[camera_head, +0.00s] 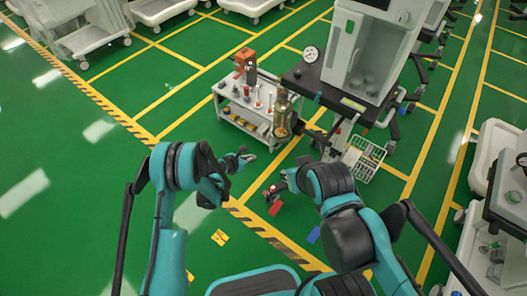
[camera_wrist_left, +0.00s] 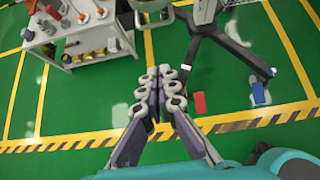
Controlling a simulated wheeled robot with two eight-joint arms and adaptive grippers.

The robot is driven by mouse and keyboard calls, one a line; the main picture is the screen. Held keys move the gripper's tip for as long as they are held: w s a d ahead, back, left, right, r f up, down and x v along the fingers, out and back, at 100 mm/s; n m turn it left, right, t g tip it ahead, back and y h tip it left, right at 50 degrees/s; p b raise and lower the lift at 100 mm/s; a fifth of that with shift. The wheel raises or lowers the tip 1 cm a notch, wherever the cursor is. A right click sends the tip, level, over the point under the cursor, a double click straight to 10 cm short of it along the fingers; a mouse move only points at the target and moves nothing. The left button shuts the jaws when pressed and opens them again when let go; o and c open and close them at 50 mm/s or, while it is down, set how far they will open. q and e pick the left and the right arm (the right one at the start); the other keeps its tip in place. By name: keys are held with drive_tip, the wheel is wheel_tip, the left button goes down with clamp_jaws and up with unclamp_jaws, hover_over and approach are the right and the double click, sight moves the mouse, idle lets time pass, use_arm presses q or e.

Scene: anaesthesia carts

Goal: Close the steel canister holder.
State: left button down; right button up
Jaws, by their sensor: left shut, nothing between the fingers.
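An amber canister (camera_head: 283,112) stands upright at the near corner of the anaesthesia cart. What looks like its holder, a dark mount beside it, is small, and I cannot tell whether it is open or shut. In the left wrist view only the canister's lower end (camera_wrist_left: 151,5) seems to show at the top edge. My left gripper (camera_head: 249,158) is below and left of the canister, apart from it. It shows shut and empty in the left wrist view (camera_wrist_left: 160,74). My right gripper (camera_head: 273,191) is lower down, small and partly hidden by its arm.
A white trolley (camera_head: 229,107) with bottles and tools stands left of the canister. The anaesthesia cart (camera_head: 329,91) has a gauge on top and a wire basket (camera_head: 362,159) at its side. Open floor lies left.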

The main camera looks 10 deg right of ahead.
use_arm(q)
drive_tip(key=w+d+r+b+x, duration=0.1)
drive_tip(key=b+x, duration=0.4)
drive_tip(key=x, duration=0.7)
drive_tip(key=shift+w+d+r, duration=0.3)
drive_tip(key=shift+d+r, duration=0.05)
drive_tip(key=shift+r, duration=0.1)
